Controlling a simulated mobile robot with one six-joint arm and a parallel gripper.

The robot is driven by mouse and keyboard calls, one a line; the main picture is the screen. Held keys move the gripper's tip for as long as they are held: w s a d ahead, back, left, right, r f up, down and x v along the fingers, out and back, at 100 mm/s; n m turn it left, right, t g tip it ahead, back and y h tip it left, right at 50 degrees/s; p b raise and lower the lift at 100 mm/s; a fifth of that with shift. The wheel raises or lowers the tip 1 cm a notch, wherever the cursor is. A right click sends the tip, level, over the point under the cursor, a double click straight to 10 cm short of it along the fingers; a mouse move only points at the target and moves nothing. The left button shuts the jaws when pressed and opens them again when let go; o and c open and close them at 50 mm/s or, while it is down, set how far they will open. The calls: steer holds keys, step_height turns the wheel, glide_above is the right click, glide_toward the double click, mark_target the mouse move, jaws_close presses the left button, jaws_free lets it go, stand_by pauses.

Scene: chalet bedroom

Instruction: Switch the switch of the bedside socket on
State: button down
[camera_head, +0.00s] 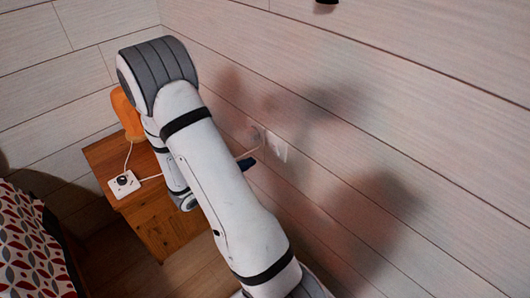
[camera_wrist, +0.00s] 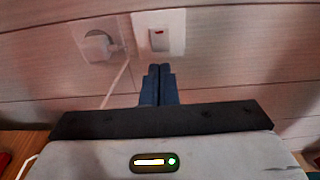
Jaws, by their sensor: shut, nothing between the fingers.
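The wall socket (camera_wrist: 100,42) is a pale square plate with a round plug in it and a white cord hanging down. To its right is a white switch plate (camera_wrist: 176,44) with a small rocker (camera_wrist: 158,39) that has a red mark near its top. The socket (camera_head: 255,134) and the switch plate (camera_head: 277,147) also show on the wall in the head view. My gripper (camera_wrist: 160,68) is shut and empty, with its dark blue fingers pointing at the wall just below the rocker. I cannot tell whether the fingertips touch the plate. In the head view the gripper (camera_head: 247,163) is partly hidden by my arm.
A wooden bedside table (camera_head: 158,225) stands in the corner, behind my arm. On it are an orange lamp (camera_head: 127,115) and a small white box (camera_head: 123,184) with a dark round top and a cord. A patterned bed (camera_head: 35,245) is at the left.

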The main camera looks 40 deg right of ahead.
mark_target(274, 147)
steer(key=d, duration=0.8)
steer(key=shift+w, duration=0.3)
